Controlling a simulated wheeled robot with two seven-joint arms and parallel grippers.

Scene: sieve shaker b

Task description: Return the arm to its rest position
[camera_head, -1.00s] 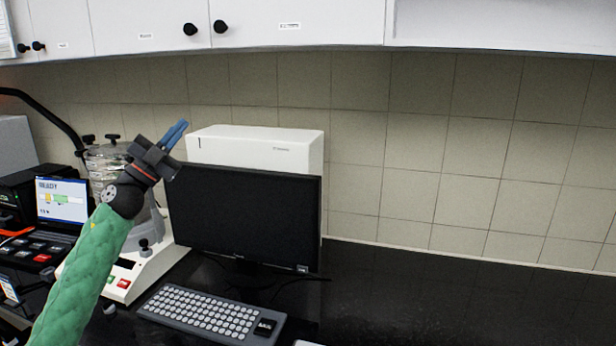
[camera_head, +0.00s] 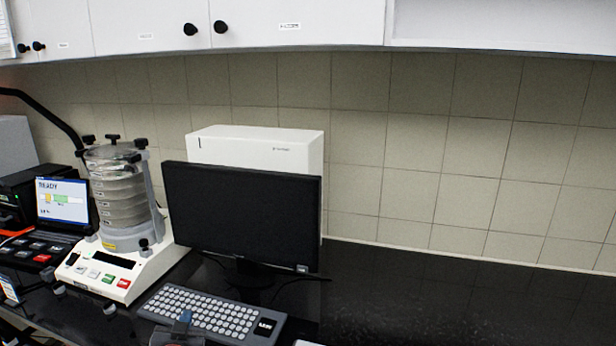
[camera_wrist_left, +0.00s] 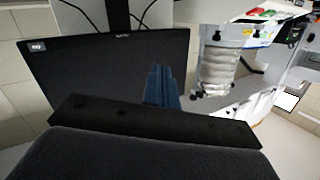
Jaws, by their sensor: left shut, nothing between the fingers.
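My left gripper (camera_head: 183,322) is low in the head view, in front of the keyboard's lower edge. Only its blue fingertips and a dark part of its body show there; the rest of the arm is below the picture. In the left wrist view its blue fingers (camera_wrist_left: 161,86) are together and hold nothing. The sieve shaker (camera_head: 122,195) stands at the left with its stack of sieves under a clear lid, and it also shows in the left wrist view (camera_wrist_left: 218,68). My right gripper is in neither view.
A black monitor (camera_head: 243,217) stands in front of a white box (camera_head: 257,139), with a grey keyboard (camera_head: 205,308) before it. A screen reading READY (camera_head: 62,201) is at the far left. The dark counter (camera_head: 450,295) is clear at the right. White cabinets (camera_head: 290,22) hang above.

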